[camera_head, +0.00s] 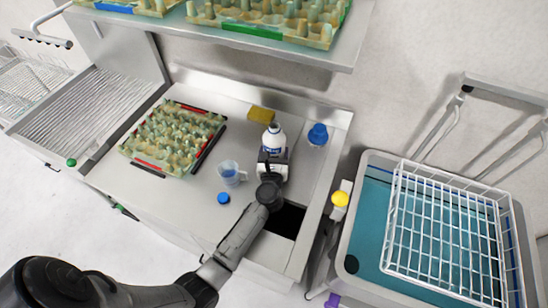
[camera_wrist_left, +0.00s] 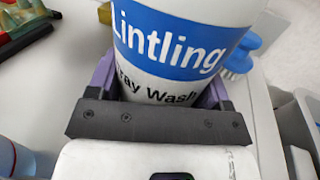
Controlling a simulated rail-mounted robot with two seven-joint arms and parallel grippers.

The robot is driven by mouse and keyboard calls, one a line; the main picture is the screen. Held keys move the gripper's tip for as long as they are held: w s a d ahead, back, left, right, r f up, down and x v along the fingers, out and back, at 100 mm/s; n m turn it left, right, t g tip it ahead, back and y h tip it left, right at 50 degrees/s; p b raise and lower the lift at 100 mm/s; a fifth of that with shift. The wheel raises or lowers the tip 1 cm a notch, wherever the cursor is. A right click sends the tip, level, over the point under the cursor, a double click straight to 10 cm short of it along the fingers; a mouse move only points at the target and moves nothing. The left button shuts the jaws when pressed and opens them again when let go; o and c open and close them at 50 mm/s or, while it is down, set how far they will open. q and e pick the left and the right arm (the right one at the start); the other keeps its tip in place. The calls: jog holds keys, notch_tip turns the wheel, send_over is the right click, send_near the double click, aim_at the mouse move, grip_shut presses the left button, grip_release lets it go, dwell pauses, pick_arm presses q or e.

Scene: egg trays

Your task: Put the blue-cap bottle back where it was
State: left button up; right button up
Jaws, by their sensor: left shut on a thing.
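A white bottle (camera_head: 273,137) with a blue label stands roughly upright at the back of the steel counter. Its top looks white in the head view. In the left wrist view the bottle (camera_wrist_left: 180,45) fills the top middle, its label reading "Lintling" and "Wash". My left gripper (camera_head: 272,161) is shut on the bottle's body, with purple fingers on both sides. I cannot tell whether its base touches the counter. A small blue round cap (camera_head: 223,198) lies on the counter in front of the jug. My right gripper is not in view.
A clear jug (camera_head: 229,174) stands left of the gripper. An egg tray (camera_head: 172,138) lies farther left. A yellow sponge (camera_head: 261,114) and a blue brush (camera_head: 318,134) are near the bottle. A dark opening (camera_head: 287,220) is in front. A wire basket (camera_head: 450,235) sits over the right basin.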

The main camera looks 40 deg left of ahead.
pick_arm(q)
jog(key=shift+f, duration=0.65)
jog(key=shift+f+b, duration=0.25)
jog(key=shift+b, duration=0.15)
jog(key=o, duration=1.2)
jog(key=shift+r+p, duration=0.25)
jog(key=shift+p, duration=0.1)
jog(key=v, duration=1.2)
jog(key=shift+b, duration=0.3)
